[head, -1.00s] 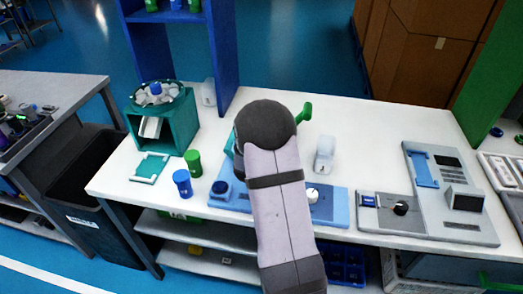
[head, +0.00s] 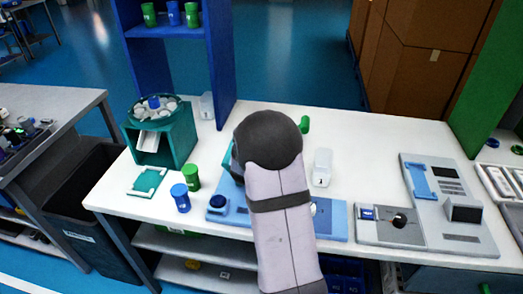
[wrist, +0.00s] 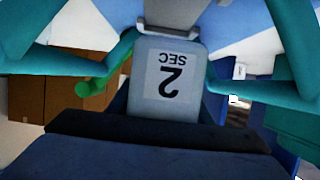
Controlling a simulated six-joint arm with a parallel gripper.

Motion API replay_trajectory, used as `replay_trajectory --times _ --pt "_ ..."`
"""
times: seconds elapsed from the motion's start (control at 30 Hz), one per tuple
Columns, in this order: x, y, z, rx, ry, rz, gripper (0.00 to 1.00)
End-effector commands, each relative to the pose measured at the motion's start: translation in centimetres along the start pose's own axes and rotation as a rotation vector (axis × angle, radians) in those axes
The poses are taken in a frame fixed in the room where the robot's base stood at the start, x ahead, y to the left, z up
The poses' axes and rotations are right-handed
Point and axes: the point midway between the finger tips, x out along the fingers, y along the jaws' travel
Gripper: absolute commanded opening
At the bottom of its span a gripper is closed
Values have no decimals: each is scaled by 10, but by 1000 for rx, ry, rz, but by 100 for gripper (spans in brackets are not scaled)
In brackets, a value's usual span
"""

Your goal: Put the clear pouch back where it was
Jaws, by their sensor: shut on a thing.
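My gripper (wrist: 168,62) shows in the wrist view with teal fingers on both sides of a pale grey piece (wrist: 168,95) labelled "2 SEC", upside down. The jaws are shut on this piece; I cannot tell whether it is the clear pouch. In the head view my gripper is mostly hidden behind my arm, over the blue unit (head: 334,226) on the white table. A whitish, pouch-like container (head: 321,168) stands right of my arm, apart from it. A similar pale container (head: 206,105) stands by the blue shelf.
A teal box (head: 180,137) with a full round tray stands at the back left. A blue cup (head: 180,198) and a green cup (head: 192,178) stand in front of it. A grey device (head: 445,205) fills the right. Table (head: 370,140) is clear behind the whitish container.

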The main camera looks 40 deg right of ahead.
Motion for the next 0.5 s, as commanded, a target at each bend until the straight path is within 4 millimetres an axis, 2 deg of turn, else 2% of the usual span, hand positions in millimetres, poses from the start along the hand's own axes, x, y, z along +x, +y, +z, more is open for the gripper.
replay_trajectory --times 0.03,0.2,0.5 --pt "-4 0 -11 3 4 -1 20" --pt "-14 0 -34 2 2 -1 20" --pt "-20 0 -49 0 -1 0 20"
